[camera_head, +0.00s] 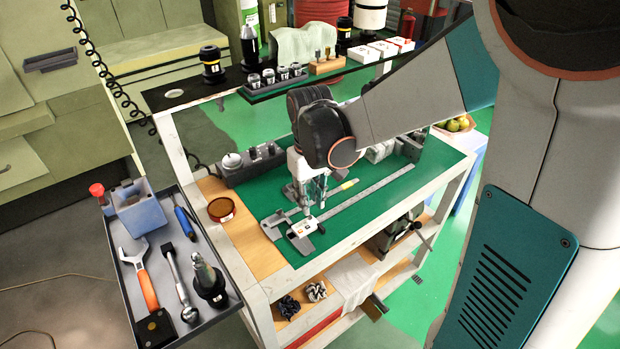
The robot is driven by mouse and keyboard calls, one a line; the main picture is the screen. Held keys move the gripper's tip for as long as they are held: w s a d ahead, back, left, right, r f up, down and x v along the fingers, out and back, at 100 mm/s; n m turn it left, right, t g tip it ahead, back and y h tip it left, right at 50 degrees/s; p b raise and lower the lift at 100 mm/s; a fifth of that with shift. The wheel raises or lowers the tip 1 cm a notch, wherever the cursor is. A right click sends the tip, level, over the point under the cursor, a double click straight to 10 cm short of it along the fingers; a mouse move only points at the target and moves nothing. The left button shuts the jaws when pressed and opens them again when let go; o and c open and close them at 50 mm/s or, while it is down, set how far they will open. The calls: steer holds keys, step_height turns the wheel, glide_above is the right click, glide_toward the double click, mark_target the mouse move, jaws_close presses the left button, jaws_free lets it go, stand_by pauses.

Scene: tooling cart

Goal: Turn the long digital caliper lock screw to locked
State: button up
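The long digital caliper (365,191) lies on the green mat of the cart top, its beam running from lower left to upper right. Its jaws and its slider with the display (303,228) are at the lower-left end. The lock screw is too small or hidden to make out, so I cannot tell its position. My gripper (311,203) points down just above the slider end of the caliper. The fingers are small and partly overlap the caliper. I cannot tell whether they touch it or how far apart they are.
A grey device with knobs (250,163) sits behind and left of the caliper. An amber dish (221,209) is on the wooden strip at left. A side tray (141,247) holds a wrench and other tools. A raised black shelf (258,93) with small parts crosses the back.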

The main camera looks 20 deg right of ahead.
step_height(320, 180, up, 8)
steer(key=shift+f, duration=0.2)
steer(key=shift+s, duration=0.1)
steer(key=s+r+m+t, duration=0.1)
steer(key=s+r+t, duration=0.1)
steer(key=s, duration=0.4)
steer(key=s+r+m+t, duration=0.1)
steer(key=s+r+t, duration=0.1)
steer(key=s+t, duration=0.3)
steer(key=shift+s, duration=1.1)
